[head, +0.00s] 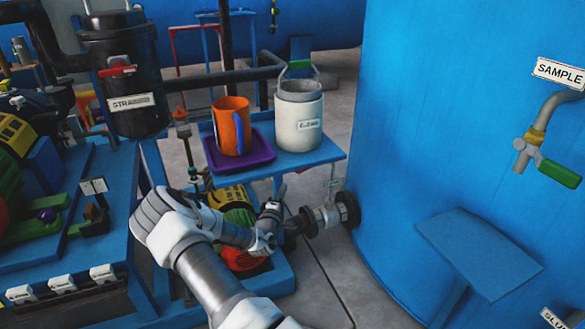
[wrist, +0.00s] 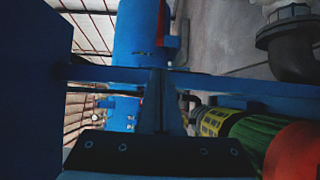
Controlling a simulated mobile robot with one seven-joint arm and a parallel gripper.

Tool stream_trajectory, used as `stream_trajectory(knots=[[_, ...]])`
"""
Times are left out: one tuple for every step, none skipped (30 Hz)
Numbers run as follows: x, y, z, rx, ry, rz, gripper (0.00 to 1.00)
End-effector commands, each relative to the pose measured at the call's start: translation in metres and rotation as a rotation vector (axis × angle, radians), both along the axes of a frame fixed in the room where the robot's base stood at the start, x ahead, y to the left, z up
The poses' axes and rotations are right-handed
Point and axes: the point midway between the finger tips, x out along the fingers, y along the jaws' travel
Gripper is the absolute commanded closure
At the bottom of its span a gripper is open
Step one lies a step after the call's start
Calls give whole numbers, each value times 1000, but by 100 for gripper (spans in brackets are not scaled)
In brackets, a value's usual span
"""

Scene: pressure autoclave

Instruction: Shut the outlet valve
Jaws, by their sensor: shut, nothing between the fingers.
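A short grey pipe fitting with black flanges (head: 325,217) joins the blue tank low on its left side; a small tag hangs above it. It looks like the outlet valve, but I cannot make out a handle or its position. My gripper (head: 281,190) is just left of this fitting, fingers pointing up, below the blue shelf. In the wrist view its fingers (wrist: 160,88) are together with nothing held. A dark pipe elbow with a grey collar (wrist: 290,45) shows at the top right there, apart from the fingers.
The blue shelf (head: 330,151) above my gripper holds a purple tray (head: 262,158) with an orange mug (head: 232,124), and a white can (head: 298,112). A green and yellow pump (head: 232,198) is close behind my wrist.

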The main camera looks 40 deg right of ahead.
Motion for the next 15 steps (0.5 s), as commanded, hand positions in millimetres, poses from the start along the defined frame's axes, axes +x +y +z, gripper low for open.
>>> stream_trajectory(knots=[[0,0,0,-2,1,1,100],[0,0,0,-3,1,1,100],[1,-1,-1,-4,1,1,100],[2,-2,-1,-4,1,1,100],[3,-3,-1,-5,0,1,100],[5,-6,-2,-5,0,1,100],[7,-9,-2,-4,-1,1,100],[9,-12,-2,-4,0,0,100],[13,-18,-3,-4,-2,0,100],[16,-22,-3,-5,-2,0,100],[19,-26,-3,-5,-2,0,100],[24,-33,-3,-5,-2,-1,100],[27,-37,-3,-5,-2,0,100],[31,-42,-3,-5,-2,0,100],[35,-47,-3,-4,-2,0,100]])
